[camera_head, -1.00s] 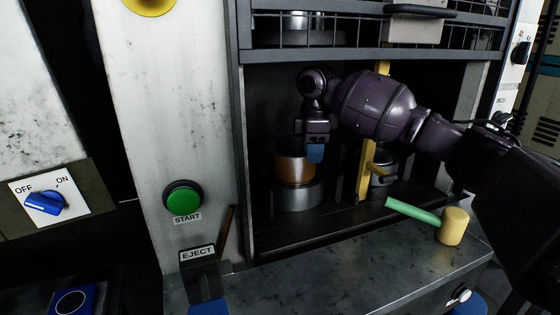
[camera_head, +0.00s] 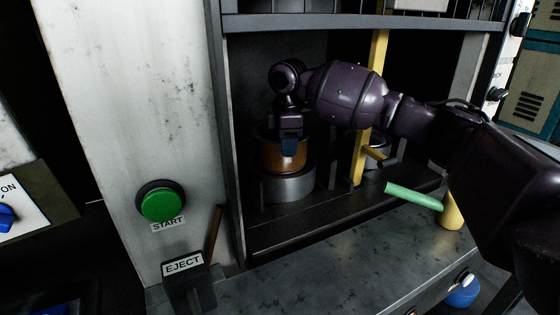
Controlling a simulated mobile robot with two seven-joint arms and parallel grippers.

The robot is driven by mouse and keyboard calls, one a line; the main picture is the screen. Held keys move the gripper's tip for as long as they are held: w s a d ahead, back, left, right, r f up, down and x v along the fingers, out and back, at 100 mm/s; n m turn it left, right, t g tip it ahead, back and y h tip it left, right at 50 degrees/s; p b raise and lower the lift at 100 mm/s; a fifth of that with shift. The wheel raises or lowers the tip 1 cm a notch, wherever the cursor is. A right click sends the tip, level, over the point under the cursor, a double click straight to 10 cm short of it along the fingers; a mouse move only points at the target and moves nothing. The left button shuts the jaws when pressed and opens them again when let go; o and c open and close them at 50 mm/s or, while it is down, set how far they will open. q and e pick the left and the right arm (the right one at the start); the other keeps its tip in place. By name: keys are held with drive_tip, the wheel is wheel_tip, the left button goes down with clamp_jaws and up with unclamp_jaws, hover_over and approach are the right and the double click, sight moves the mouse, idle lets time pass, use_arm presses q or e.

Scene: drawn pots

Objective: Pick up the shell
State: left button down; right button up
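A copper-coloured, cup-shaped piece, which looks like the shell (camera_head: 272,156), stands upright on a grey metal cylinder (camera_head: 288,187) inside the dark cabinet bay. My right arm reaches in from the right. My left gripper is out of view.
A yellow upright post (camera_head: 368,110) stands right of the shell. A mallet with a green handle (camera_head: 413,196) lies at the right of the metal ledge (camera_head: 330,262). A green START button (camera_head: 161,202) and an EJECT lever (camera_head: 213,235) are at the left. A shelf (camera_head: 360,22) runs above the arm.

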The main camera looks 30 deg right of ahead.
wheel_tip(320, 180, down, 2)
drive_tip(key=shift+w+f, duration=0.1)
drive_tip(key=shift+f, duration=0.15)
drive_tip(key=shift+r, duration=0.15)
drive_tip(key=shift+c, duration=0.5)
clamp_jaws()
